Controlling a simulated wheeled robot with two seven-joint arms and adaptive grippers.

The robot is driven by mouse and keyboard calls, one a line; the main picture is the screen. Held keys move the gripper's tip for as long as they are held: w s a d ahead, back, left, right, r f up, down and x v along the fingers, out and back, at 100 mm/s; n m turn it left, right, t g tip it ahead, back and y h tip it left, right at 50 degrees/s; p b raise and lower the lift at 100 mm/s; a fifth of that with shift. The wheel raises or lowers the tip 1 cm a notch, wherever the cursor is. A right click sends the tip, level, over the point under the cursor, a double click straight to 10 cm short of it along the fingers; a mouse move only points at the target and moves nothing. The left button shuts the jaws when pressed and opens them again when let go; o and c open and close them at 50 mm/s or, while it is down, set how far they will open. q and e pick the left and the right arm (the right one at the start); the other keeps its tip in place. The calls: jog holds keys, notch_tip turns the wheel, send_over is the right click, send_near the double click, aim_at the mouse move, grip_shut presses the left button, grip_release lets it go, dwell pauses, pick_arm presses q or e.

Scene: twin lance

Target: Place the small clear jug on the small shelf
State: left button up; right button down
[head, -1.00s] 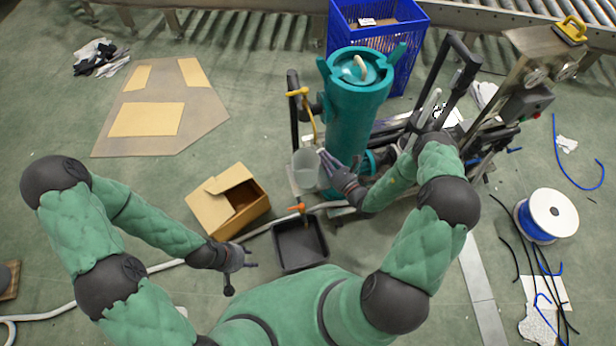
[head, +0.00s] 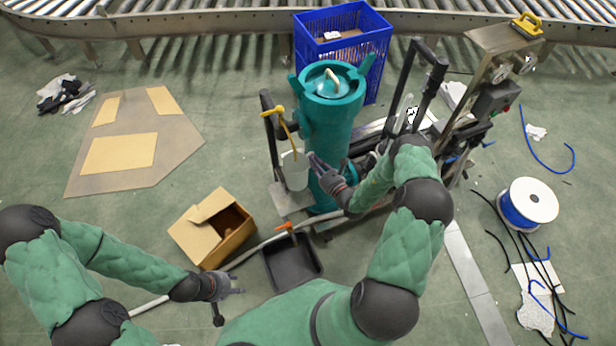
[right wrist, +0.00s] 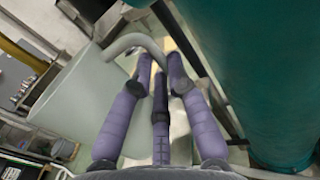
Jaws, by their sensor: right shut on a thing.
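The small clear jug (head: 296,172) is a translucent grey cup beside the teal cylinder in the head view. It fills the left of the right wrist view (right wrist: 72,105), with its curved handle (right wrist: 138,42) at the fingers. My right gripper (head: 317,164) is shut on the jug at its handle side. A small light shelf (head: 288,203) shows low on the frame beside the cylinder, below the jug in the picture. I cannot tell whether the jug's base touches it. My left gripper (head: 229,301) is open and empty, away at the lower left.
The teal cylinder (head: 327,135) stands close to the jug. A yellow lever (head: 284,125) hangs by the jug's rim. A black tray (head: 296,265) and an open cardboard box (head: 224,240) lie on the floor in front. A blue crate (head: 370,55) stands behind.

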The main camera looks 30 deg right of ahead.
jog(key=shift+f+b, duration=0.85)
jog(key=shift+f, duration=1.9)
jog(key=shift+f, duration=0.2)
jog(key=c, duration=1.2)
grip_release()
jog(key=shift+r, duration=0.1)
jog(key=s, duration=0.4)
jog(key=s+d+p, duration=0.1)
jog(key=s, duration=0.3)
jog(key=s+p, duration=0.1)
jog(key=s, duration=0.3)
jog(key=shift+d+r, duration=0.1)
jog(key=shift+d, duration=0.2)
